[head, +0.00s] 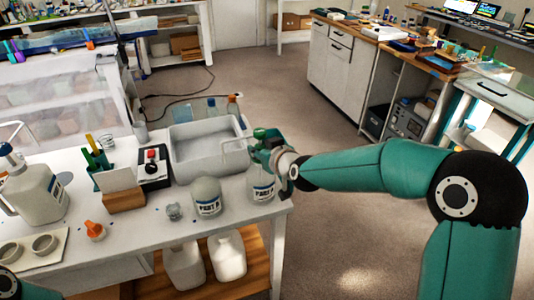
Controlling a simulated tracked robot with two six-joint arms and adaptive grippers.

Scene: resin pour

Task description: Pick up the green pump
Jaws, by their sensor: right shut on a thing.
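My right gripper (268,148) comes in from the right and is shut on the green pump. Its fingers hide much of the pump, and I cannot tell whether the pump still touches the bottle. Of my left arm only a small part shows at the bottom left corner; its gripper is out of view.
A switch box (152,166), a wooden holder (124,199) and a large jug (36,194) stand further left. White jugs (228,256) sit on the lower shelf.

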